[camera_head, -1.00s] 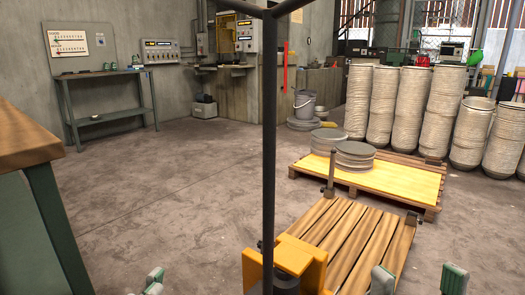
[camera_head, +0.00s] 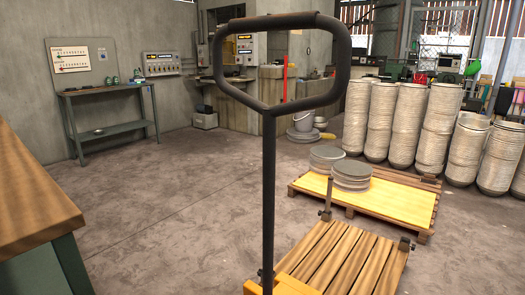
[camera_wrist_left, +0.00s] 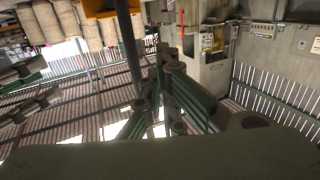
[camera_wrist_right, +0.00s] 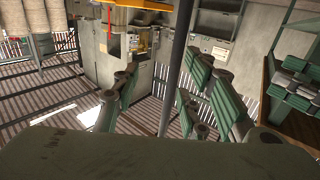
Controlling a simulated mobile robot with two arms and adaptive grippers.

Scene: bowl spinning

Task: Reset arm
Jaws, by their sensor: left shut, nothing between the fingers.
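My left gripper (camera_wrist_left: 160,78) shows in the left wrist view with its green-padded fingers drawn together, shut and empty. My right gripper (camera_wrist_right: 163,75) shows in the right wrist view with its green-padded fingers spread apart, open. A dark handle shaft (camera_wrist_right: 182,55) passes through the view between those fingers; I cannot tell its distance from them. Neither gripper shows in the head view. There the dark handle with its closed loop (camera_head: 268,110) stands upright in the middle, above a yellow base (camera_head: 290,284) cut off at the bottom edge.
A slatted wooden pallet (camera_head: 345,262) lies behind the handle. Beyond it, another pallet (camera_head: 385,205) carries stacks of grey discs (camera_head: 351,176). Tall pale stacks (camera_head: 408,122) line the right. A wooden table (camera_head: 30,195) is close at left. The floor between is clear.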

